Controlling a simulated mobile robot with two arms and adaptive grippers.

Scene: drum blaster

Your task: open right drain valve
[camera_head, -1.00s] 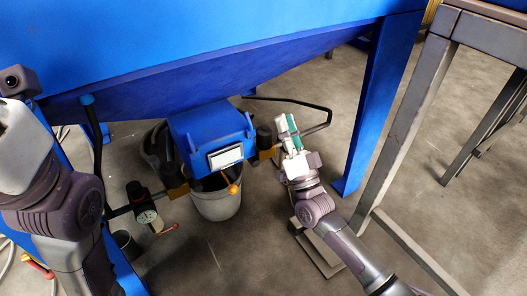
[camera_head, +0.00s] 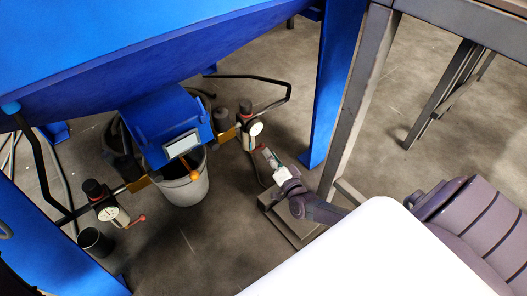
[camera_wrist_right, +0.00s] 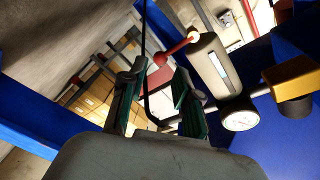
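The right drain valve's red lever (camera_wrist_right: 175,48) shows in the right wrist view, at the lower end of a pale cylinder (camera_wrist_right: 215,66) with a round gauge (camera_wrist_right: 239,116). In the head view, the right gauge (camera_head: 255,128) sits right of the blue hopper outlet, and the lever is too small to make out well. My right gripper (camera_head: 268,156) is just below that gauge. In the wrist view its two green-padded fingers (camera_wrist_right: 156,88) are apart with nothing held. The lever's tip appears between and just beyond the fingertips; contact cannot be told. My left gripper is out of view.
A grey bucket (camera_head: 184,188) stands under the blue outlet box (camera_head: 165,120). A second gauge (camera_head: 113,216) with a red lever (camera_head: 141,218) is at left.

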